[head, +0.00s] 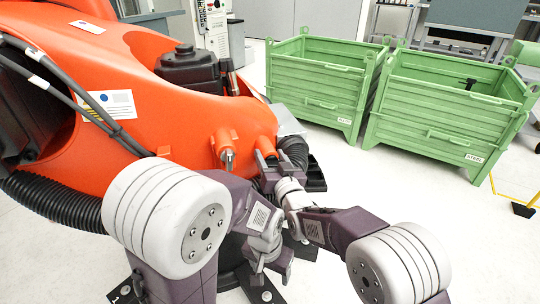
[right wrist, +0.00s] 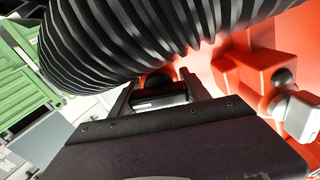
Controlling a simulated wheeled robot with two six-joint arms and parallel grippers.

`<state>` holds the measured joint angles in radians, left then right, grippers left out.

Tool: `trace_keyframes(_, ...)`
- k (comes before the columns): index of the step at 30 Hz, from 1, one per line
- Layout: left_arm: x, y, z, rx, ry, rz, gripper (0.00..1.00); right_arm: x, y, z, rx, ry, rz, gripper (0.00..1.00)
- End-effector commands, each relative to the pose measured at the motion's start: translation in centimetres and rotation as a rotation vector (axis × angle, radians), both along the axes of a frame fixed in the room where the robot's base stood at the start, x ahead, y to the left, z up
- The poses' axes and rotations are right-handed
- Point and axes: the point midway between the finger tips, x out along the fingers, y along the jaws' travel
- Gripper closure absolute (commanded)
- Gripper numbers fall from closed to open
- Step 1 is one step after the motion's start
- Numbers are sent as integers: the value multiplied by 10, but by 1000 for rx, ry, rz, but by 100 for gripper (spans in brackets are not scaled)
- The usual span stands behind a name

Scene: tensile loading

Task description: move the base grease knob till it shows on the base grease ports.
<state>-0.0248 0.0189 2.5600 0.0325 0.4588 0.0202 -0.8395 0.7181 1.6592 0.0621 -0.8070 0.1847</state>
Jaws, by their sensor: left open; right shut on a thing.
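The orange machine base (head: 185,105) fills the left of the head view. Two orange grease ports, the left one with a metal nozzle (head: 227,157), stick out of its front. A port block with a metal fitting (right wrist: 300,114) also shows at the right of the right wrist view. My right gripper (head: 266,163) is at the right port area, shut on a dark rounded thing (right wrist: 160,84), seemingly the base grease knob. It is mostly hidden, and its setting cannot be read. My left gripper (head: 270,263) is open and empty, below the right one.
A black corrugated hose (head: 294,151) runs close beside my right gripper and crosses the top of the right wrist view (right wrist: 130,35). Two green crates (head: 322,85) (head: 445,105) stand behind on the right. The floor between is clear.

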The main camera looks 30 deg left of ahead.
Motion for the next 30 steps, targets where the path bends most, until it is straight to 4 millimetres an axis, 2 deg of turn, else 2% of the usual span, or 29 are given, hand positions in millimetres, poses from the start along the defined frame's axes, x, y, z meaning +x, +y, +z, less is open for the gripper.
trace_keyframes(10,0,0,1,0,0,0,33,0,0,0,36,36,0,86)
trace_keyframes(11,0,0,1,0,0,0,33,0,0,0,36,36,0,43)
trace_keyframes(13,0,0,1,0,0,0,33,0,0,0,36,35,0,24)
trace_keyframes(23,0,0,-1,0,0,0,33,-1,-2,0,35,34,0,24)
trace_keyframes(30,0,0,-15,0,0,0,33,-30,-31,-2,36,34,0,24)
